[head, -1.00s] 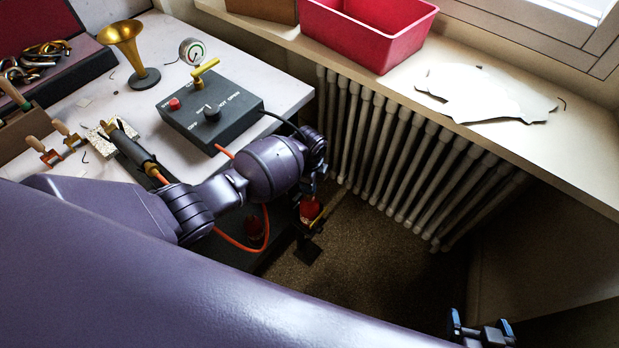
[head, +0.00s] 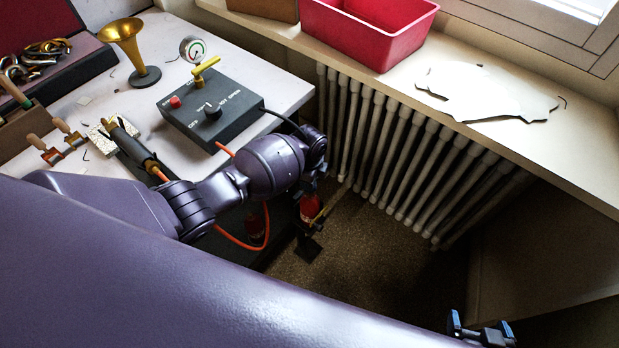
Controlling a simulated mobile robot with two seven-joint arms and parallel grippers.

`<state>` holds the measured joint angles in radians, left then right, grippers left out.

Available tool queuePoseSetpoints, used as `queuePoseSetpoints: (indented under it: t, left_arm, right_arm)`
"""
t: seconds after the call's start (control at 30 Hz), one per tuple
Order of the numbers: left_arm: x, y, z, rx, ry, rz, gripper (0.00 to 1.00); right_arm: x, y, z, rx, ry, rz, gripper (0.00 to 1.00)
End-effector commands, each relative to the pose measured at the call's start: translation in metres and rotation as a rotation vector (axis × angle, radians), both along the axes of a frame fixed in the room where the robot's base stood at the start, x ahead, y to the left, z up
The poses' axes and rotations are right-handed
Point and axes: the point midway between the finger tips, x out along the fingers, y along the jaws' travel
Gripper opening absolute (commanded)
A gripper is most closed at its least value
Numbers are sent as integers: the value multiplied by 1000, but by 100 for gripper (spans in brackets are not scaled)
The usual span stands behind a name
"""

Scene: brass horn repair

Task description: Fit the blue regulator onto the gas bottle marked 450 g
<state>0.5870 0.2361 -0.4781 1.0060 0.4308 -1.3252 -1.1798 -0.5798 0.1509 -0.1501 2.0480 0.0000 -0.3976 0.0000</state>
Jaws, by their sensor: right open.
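A red bottle-like thing (head: 310,207) is just below the end of my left arm, beside the bench. My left gripper (head: 318,186) is small and dark there, partly hidden by its own wrist, and I cannot tell whether it grips the red thing. A second, dim red bottle (head: 254,226) is in shadow below the bench edge, with an orange hose (head: 240,243) beside it. No 450 g mark is readable on either, and I cannot make out the blue regulator. My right gripper (head: 480,332) shows at the bottom right, blue-tipped, open and empty.
The bench (head: 85,165) carries a brass horn (head: 122,38), a dark control box (head: 210,112), a gauge (head: 192,48) and a torch (head: 128,146). A radiator (head: 410,165) stands below the sill (head: 590,150). A red bin (head: 370,32) is on the sill. Brown floor (head: 370,250) lies between.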

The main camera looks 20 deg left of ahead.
Motion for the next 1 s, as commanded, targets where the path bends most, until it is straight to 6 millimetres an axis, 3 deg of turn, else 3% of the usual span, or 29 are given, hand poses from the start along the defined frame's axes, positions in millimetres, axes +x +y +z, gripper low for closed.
queuePoseSetpoints:
  t: [0.6,1.0]
  left_arm:
    - [1,0,0,0,-1,0,12]
    - [0,0,-8,0,-1,0,12]
  right_arm:
    - [9,4,6,9,-21,-3,90]
    - [5,1,0,1,-10,4,90]
